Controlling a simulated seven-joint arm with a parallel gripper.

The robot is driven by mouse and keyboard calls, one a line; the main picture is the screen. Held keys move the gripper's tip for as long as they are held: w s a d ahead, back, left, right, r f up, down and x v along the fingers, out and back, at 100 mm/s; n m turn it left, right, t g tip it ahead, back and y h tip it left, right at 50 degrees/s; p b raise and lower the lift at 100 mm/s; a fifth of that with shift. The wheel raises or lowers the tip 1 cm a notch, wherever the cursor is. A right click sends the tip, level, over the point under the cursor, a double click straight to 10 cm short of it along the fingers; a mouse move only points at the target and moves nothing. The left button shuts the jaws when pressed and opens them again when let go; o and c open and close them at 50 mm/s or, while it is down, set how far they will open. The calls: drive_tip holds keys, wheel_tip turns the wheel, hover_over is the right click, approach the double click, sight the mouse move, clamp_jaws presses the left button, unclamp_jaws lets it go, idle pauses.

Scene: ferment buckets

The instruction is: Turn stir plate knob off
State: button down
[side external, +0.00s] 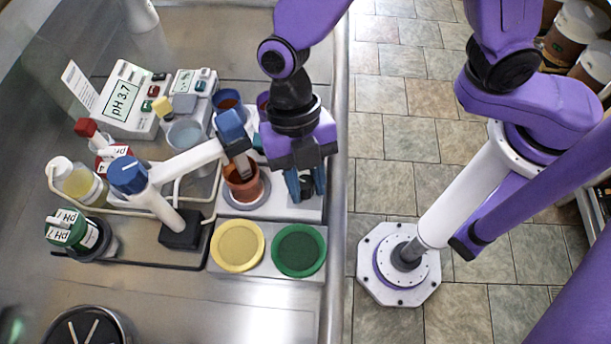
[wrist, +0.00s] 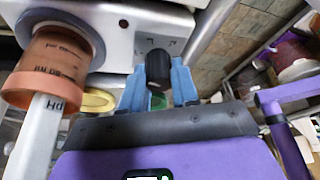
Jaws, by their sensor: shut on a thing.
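The stir plate (side external: 284,210) is a white box near the bench's front edge; its white body also shows at the top of the wrist view (wrist: 112,22). Its black knob (wrist: 158,66) sticks out of the front face. My gripper (side external: 306,186) is at that face, with its blue fingers (wrist: 160,86) on either side of the knob and shut on it. An orange-red beaker (side external: 241,188) stands on the plate, with a probe (side external: 232,130) dipping into it. In the side view the fingers largely hide the knob, and its pointer mark cannot be read.
A white probe arm (side external: 185,163) with a blue cap reaches over the bench left of my gripper. Yellow (side external: 237,245) and green (side external: 299,250) round dishes lie just in front. A pH meter (side external: 122,98) and buffer bottles (side external: 78,181) stand left.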

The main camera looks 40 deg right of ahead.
drive_tip(key=shift+n, duration=0.6)
drive_tip(key=c, duration=0.8)
unclamp_jaws()
drive_tip(key=shift+c, duration=0.2)
drive_tip(key=v, duration=1.7)
drive_tip(key=shift+w+a, duration=0.3)
drive_tip(key=shift+a, duration=0.05)
drive_tip(key=shift+r, duration=0.15)
